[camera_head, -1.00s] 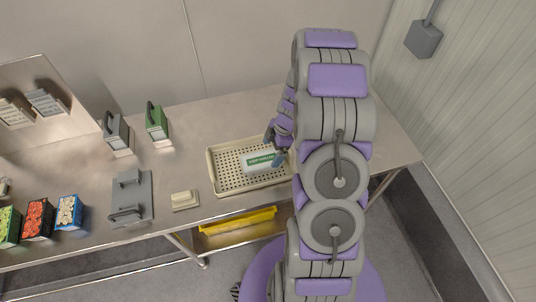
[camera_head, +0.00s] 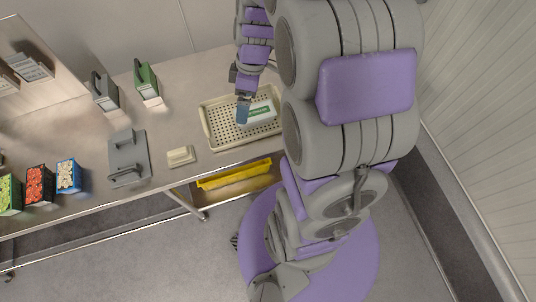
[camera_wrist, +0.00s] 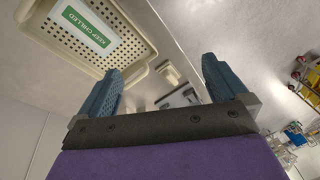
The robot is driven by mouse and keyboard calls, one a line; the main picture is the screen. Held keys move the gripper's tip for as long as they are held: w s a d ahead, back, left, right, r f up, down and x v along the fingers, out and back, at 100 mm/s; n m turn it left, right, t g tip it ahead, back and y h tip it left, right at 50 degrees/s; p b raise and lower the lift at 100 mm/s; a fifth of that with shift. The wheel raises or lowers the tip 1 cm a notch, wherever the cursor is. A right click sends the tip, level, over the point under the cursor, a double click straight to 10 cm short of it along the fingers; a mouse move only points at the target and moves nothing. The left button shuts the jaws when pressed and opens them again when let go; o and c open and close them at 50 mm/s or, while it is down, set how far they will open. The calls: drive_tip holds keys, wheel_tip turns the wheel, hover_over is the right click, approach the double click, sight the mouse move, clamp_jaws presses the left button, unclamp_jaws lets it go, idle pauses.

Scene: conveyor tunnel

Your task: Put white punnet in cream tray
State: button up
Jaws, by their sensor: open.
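The white punnet (camera_head: 264,118), with a green label, lies inside the perforated cream tray (camera_head: 204,126) on the steel table, toward the tray's right part. In the wrist view the punnet (camera_wrist: 112,14) shows its "KEEP CHILLED" label at the upper left, with the tray rim (camera_wrist: 146,58) around it. My gripper (camera_head: 243,108) overlaps the punnet's left end in the head view. In the wrist view my gripper (camera_wrist: 160,82) is open and empty, and the punnet is not between its fingers. The punnet's right side is near my arm in the picture.
A cream block (camera_head: 181,156) and a grey plate with handles (camera_head: 128,158) lie left of the tray. Green (camera_head: 146,82) and grey (camera_head: 104,92) handled items stand behind. Filled punnets (camera_head: 40,185) stand far left. A yellow tray (camera_head: 235,174) sits below the table.

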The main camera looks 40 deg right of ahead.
drive_tip(key=s+a+r+m+h, duration=0.1)
drive_tip(key=s+a+r+m, duration=0.1)
drive_tip(key=s, duration=0.5)
drive_tip(key=s+a+r+m+h, duration=0.1)
drive_tip(key=s+a+r+m, duration=0.2)
drive_tip(key=s, duration=0.3)
drive_tip(key=s+a+r+m+g+h, duration=0.1)
drive_tip(key=s+a+r+m, duration=0.1)
drive_tip(key=s, duration=0.5)
drive_tip(key=r+m, duration=0.1)
drive_tip(key=m, duration=0.1)
drive_tip(key=shift+s+a+m, duration=0.25)
drive_tip(key=shift+s+m, duration=0.05)
drive_tip(key=shift+m, duration=0.1)
drive_tip(key=shift+d+r, duration=0.1)
